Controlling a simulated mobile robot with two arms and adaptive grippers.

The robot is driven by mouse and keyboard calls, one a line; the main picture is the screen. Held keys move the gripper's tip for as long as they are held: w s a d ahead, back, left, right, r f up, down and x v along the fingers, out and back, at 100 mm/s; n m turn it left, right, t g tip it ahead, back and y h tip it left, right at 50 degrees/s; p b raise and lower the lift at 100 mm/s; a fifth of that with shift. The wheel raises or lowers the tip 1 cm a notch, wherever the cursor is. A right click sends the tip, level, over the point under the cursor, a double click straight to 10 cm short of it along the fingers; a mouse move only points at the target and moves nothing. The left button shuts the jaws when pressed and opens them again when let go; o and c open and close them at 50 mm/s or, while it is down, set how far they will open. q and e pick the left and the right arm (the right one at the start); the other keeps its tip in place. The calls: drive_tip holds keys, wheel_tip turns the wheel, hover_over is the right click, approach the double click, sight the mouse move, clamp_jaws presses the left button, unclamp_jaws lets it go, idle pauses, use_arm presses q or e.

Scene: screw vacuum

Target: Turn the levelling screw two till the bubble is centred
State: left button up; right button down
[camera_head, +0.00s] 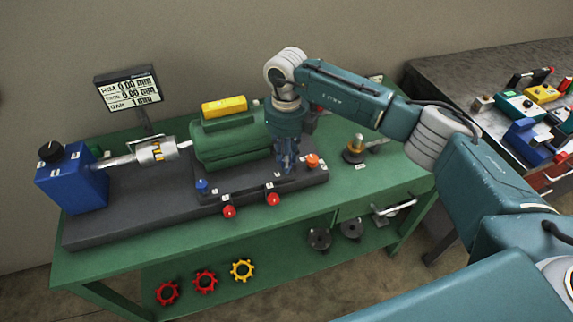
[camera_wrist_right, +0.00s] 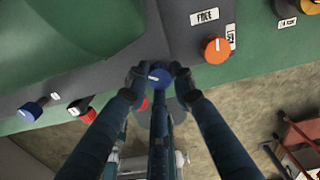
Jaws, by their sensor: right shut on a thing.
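My right gripper (camera_head: 287,165) points down at the front right of the green motor (camera_head: 232,145). In the right wrist view its two fingers (camera_wrist_right: 159,82) are shut on a blue screw knob (camera_wrist_right: 159,77) with a white mark on top. In the head view the gripper hides this knob. Another blue knob (camera_head: 202,186) stands at the front left of the motor; a blue knob also shows at the left in the wrist view (camera_wrist_right: 30,111). I cannot make out a bubble in either view. My left gripper is not in view.
Red knobs (camera_head: 229,211) (camera_head: 273,199) stick out from the base's front edge. An orange knob (camera_head: 312,160) stands close to the right of my gripper. A display (camera_head: 128,88) stands behind the shaft and blue box (camera_head: 72,187). A second bench (camera_head: 535,105) is at right.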

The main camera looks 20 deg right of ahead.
drive_tip(key=n+b, duration=0.1)
drive_tip(key=n, duration=0.1)
drive_tip(key=n+b, duration=0.1)
drive_tip(key=b, duration=0.1)
drive_tip(key=shift+f+n, duration=0.2)
drive_tip(key=shift+n, duration=0.2)
drive_tip(key=n+b, duration=0.3)
drive_tip(key=shift+n, duration=0.3)
drive_tip(key=n+b, duration=0.1)
drive_tip(key=n, duration=0.2)
drive_tip(key=shift+r+b, duration=0.15)
drive_tip(key=shift+b, duration=0.25)
drive_tip(key=shift+n+b, duration=0.5)
drive_tip(key=shift+n, duration=0.9)
drive_tip(key=shift+r, duration=0.1)
drive_tip(key=c, duration=1.5)
unclamp_jaws()
drive_tip(key=shift+o, duration=0.2)
